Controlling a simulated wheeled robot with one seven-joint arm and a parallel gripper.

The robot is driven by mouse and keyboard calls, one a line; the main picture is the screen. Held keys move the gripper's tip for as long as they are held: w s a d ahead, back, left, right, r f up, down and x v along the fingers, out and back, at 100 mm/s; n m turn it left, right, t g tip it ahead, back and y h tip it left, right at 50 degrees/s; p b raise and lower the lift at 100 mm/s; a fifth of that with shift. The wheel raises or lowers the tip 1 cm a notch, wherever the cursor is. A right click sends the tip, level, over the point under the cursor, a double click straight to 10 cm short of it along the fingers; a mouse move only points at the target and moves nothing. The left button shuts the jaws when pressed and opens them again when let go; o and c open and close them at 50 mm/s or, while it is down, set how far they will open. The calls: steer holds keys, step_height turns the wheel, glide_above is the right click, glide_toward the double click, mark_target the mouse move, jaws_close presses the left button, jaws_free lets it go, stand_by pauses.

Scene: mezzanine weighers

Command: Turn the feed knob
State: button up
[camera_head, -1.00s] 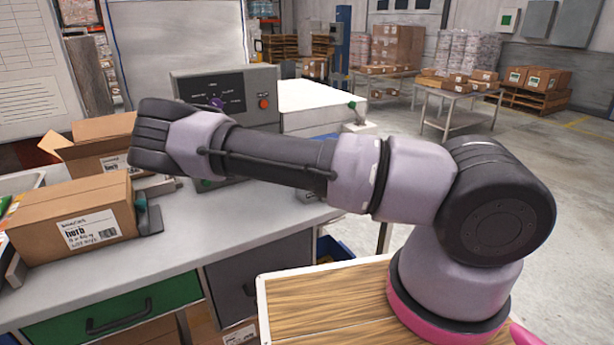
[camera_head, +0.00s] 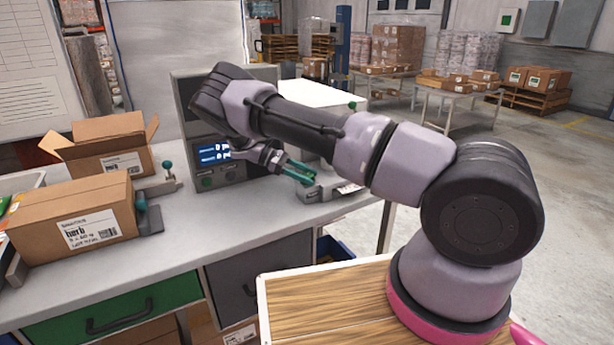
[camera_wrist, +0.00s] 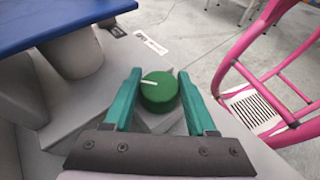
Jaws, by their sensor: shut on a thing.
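The feed knob (camera_wrist: 159,91) is a round green knob with a white pointer line on its top. It sits on a grey base in the wrist view, and the line points toward the left. My gripper (camera_wrist: 158,88) has its teal fingers on either side of the knob and is shut on it. In the head view my gripper (camera_head: 309,176) reaches down at the front right of the weigher, beside its grey control box (camera_head: 186,97). There the knob is too small and too covered to make out clearly.
A lit blue display (camera_head: 214,152) is on the control box. An open carton (camera_head: 97,150) and a closed herb carton (camera_head: 72,219) stand at left on the grey bench (camera_head: 185,226). A blue plate (camera_wrist: 62,20) lies close to my gripper in the wrist view.

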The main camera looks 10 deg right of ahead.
mark_target(307, 175)
steer(key=shift+f, duration=0.2)
steer(key=o, duration=1.4)
step_height(307, 175, up, 10)
steer(key=shift+r, duration=0.1)
